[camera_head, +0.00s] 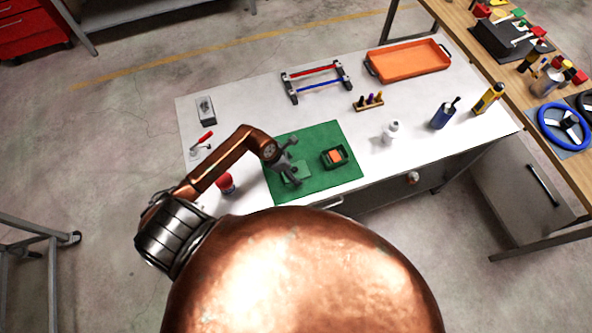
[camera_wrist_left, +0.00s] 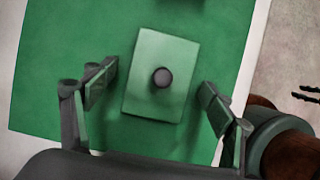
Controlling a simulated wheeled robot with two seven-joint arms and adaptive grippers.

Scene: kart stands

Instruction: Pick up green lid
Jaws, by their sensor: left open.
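The green lid (camera_wrist_left: 150,95) is a pale green rectangular plate with a dark round knob (camera_wrist_left: 162,77) in its middle. It lies on the green mat (camera_head: 320,185), and in the head view the lid (camera_head: 298,170) is partly hidden by my left gripper. My left gripper (camera_head: 288,165) is above the lid, coming in from the left. In the left wrist view its two fingers (camera_wrist_left: 158,92) are open, one on each side of the lid, with clear gaps to its edges. Nothing is between the fingers except the lid below. My right gripper does not show.
A dark green box with orange inside (camera_head: 335,156) sits on the mat to the right. A red-capped jar (camera_head: 225,184) stands left of the mat. A white bottle (camera_head: 391,131), an orange tray (camera_head: 408,60) and a red-and-blue rack (camera_head: 318,80) stand farther off on the white table (camera_head: 235,108).

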